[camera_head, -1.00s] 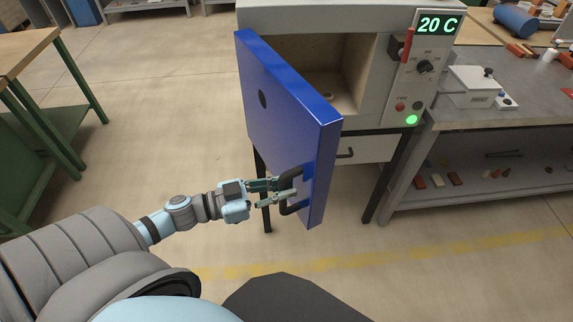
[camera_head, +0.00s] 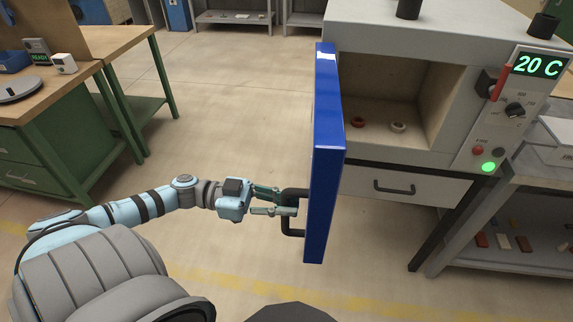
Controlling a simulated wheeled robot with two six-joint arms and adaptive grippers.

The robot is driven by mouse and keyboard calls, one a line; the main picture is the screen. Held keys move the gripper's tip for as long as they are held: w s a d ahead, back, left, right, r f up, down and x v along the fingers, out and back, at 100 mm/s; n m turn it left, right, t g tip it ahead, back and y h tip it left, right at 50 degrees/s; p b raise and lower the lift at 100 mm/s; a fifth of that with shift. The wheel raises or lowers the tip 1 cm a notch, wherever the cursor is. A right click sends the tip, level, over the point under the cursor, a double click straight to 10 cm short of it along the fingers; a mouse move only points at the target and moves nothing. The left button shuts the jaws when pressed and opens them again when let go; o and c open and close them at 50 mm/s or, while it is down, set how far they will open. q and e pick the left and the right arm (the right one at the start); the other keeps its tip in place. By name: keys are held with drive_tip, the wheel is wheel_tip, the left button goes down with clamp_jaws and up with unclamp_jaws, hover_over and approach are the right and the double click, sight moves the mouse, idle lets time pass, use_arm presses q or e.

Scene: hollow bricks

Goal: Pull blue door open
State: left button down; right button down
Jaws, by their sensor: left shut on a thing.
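The blue door (camera_head: 325,155) of the kiln-like oven (camera_head: 470,40) stands wide open, seen nearly edge-on and swung out toward me. Its dark handle (camera_head: 289,233) sticks out to the left of the door. My left gripper (camera_head: 285,204) is shut on this handle, with its fingers around the upright bar. My right gripper is not in view.
A control panel (camera_head: 515,110) with a "20 C" display is right of the chamber. A drawer (camera_head: 395,187) sits below it. A green workbench (camera_head: 70,120) stands at left and a grey shelf (camera_head: 530,235) at right. The floor between is clear.

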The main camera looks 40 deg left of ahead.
use_arm(q)
drive_tip(key=c, duration=1.5)
unclamp_jaws()
drive_tip(key=shift+a+f, duration=0.1)
drive_tip(key=shift+c, duration=0.2)
drive_tip(key=v, duration=1.2)
